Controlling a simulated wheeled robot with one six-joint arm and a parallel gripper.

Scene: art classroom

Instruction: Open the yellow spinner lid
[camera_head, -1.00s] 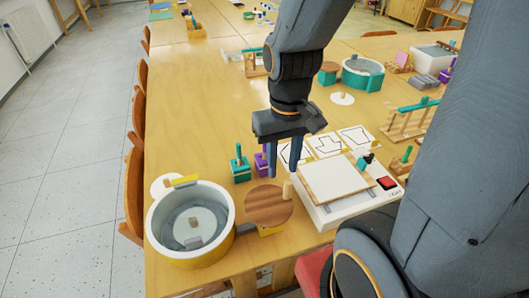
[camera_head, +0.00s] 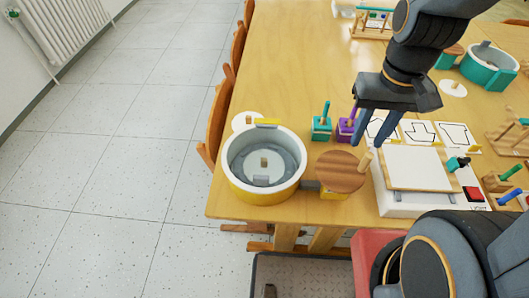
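The yellow spinner is a round tub (camera_head: 240,185) with a white rim, a yellow base and a grey inside, at the table's left front edge. Its top is open, and a small wooden block (camera_head: 264,162) shows in its middle. A round brown wooden disc, seemingly its lid (camera_head: 338,172), sits beside the tub on the right, over a yellow block (camera_head: 333,195). A pale peg (camera_head: 365,159) stands at the disc's right edge. My gripper (camera_head: 373,135) is open and empty, fingers pointing down, above and behind the disc's right side. Contact with the peg is not seen.
A white light box (camera_head: 395,204) with a board stands right of the disc. Behind the disc are teal (camera_head: 322,128) and purple (camera_head: 346,128) peg blocks and outline cards (camera_head: 419,132). A similar teal tub (camera_head: 484,71) stands back right. Chairs line the left edge.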

